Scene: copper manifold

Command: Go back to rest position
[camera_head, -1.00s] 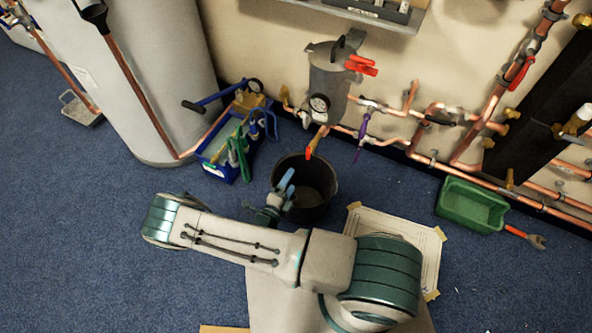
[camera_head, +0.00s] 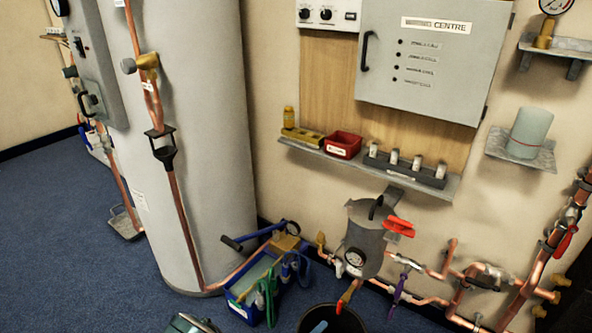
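A pale blue tip, apparently part of my gripper (camera_head: 318,327), just shows at the bottom edge, in front of the dark bucket (camera_head: 345,317). The rest of my gripper is cut off, so I cannot tell whether it is open or shut, or whether it holds anything. A teal part of my arm (camera_head: 190,324) shows at the bottom left of centre.
A large grey cylinder tank (camera_head: 200,150) stands at the left. A blue tool caddy (camera_head: 255,290) sits by its base. Copper pipes (camera_head: 440,272) run along the wall at right. A shelf (camera_head: 400,178) holds small items. Blue carpet is clear at far left.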

